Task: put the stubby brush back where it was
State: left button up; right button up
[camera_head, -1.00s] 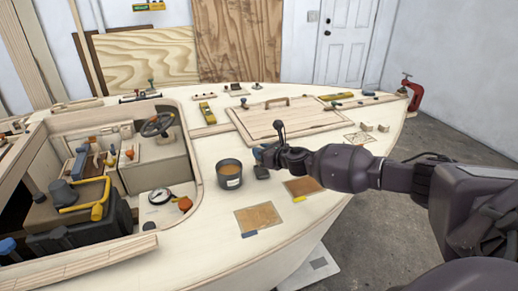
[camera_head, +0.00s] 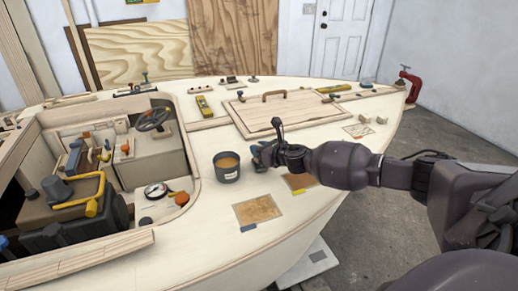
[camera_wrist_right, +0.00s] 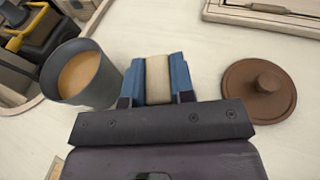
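My right gripper (camera_wrist_right: 158,82) is shut on a short, pale tan block-like piece between its blue fingers, which I take to be the stubby brush (camera_wrist_right: 158,78). Its lower end is hidden. In the head view my right gripper (camera_head: 257,156) is over the pale deck, just right of a dark grey pot (camera_head: 228,174) of tan contents. The pot also shows left of the fingers in the wrist view (camera_wrist_right: 58,88). A small dark patch shows beneath the fingers; I cannot tell whether the brush touches the deck. My left gripper is not in view.
A brown round lid with a knob (camera_wrist_right: 262,90) lies right of the fingers in the wrist view. A hatch board with a handle (camera_head: 285,112) lies behind. Sandpaper-like sheets (camera_head: 257,211) lie in front. The open cockpit at left holds a dark toolbox (camera_head: 75,232).

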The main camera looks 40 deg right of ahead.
jog(key=o, duration=0.5)
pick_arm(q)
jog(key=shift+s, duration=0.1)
pick_arm(e)
jog(key=shift+s+d+r, duration=0.1)
jog(key=shift+s+r, duration=0.1)
jog(key=shift+s, duration=0.35)
jog(key=p+v, duration=0.1)
jog(key=v, duration=0.3)
jog(key=shift+r, duration=0.1)
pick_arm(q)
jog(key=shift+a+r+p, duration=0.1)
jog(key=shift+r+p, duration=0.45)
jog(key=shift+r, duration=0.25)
pick_arm(e)
jog(key=v, duration=0.5)
jog(key=shift+s, duration=0.3)
jog(key=shift+s, duration=0.1)
